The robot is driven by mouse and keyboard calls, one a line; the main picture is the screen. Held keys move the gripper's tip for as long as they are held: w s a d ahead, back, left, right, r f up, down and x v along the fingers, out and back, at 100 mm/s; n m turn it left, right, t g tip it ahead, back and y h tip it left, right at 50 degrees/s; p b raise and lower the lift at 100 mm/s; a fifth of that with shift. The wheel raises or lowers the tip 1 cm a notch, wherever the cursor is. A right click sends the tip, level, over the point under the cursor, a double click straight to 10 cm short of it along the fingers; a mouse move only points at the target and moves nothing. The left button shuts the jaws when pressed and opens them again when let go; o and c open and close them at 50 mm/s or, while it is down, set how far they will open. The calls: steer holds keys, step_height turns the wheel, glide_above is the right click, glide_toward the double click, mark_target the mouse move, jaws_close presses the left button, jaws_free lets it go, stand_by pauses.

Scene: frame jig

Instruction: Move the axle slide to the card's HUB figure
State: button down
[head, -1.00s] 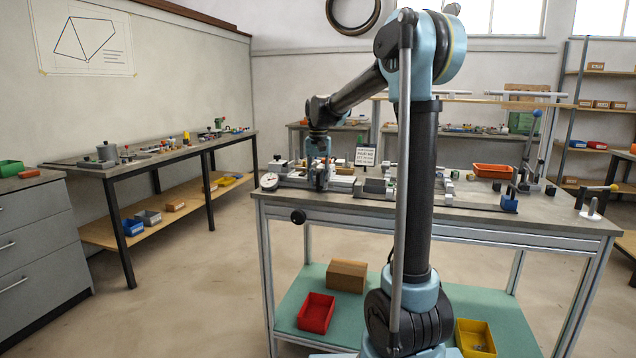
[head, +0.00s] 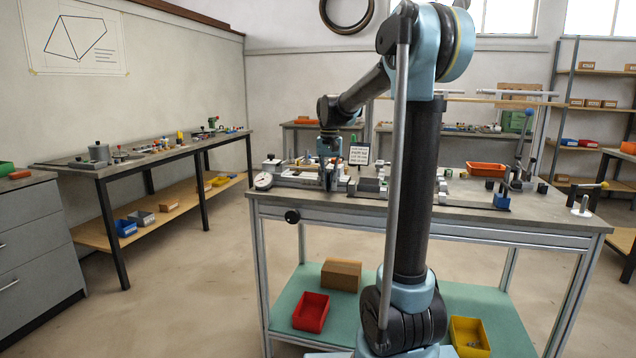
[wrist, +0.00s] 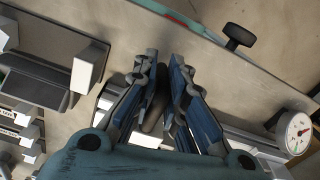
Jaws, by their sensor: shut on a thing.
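The frame jig (head: 300,181) lies along the front left of the bench. My gripper (head: 329,186) points straight down over it, to the right of the round white dial (head: 263,181). In the wrist view my gripper (wrist: 158,85) has its blue-faced fingers either side of a dark rounded grip (wrist: 154,112), which I take to be part of the axle slide. It is shut on that grip; the fingers and palm hide most of the slide. The dial (wrist: 297,133) is at the right in the wrist view. The card (head: 359,155) stands behind the jig, its print too small to read.
A black knob (head: 292,216) sticks out from the bench's front edge. Grey and white jig blocks (head: 370,184) stand right of my gripper. Bare bench top shows in front of the jig.

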steer(key=shift+d, duration=0.15)
steer(key=c, duration=1.6)
jaws_free()
steer(key=shift+c, duration=0.2)
steer(key=shift+r, duration=0.1)
step_height(320, 180, up, 12)
steer(key=shift+f, duration=0.1)
steer(key=s+d+f, duration=0.3)
steer(key=s+f, duration=0.7)
steer(key=s, duration=0.1)
steer(key=s+d+f+n+t, duration=0.1)
steer(key=s+d+f, duration=0.3)
steer(key=s+f, duration=0.6)
steer(key=s+d+f+t, duration=0.1)
steer(key=s+d+f, duration=0.2)
steer(key=s+f, duration=0.6)
steer(key=s, duration=0.4)
steer(key=shift+s+d+f+n, duration=0.15)
steer(key=shift+s+f+n, duration=0.15)
steer(key=shift+f, duration=0.1)
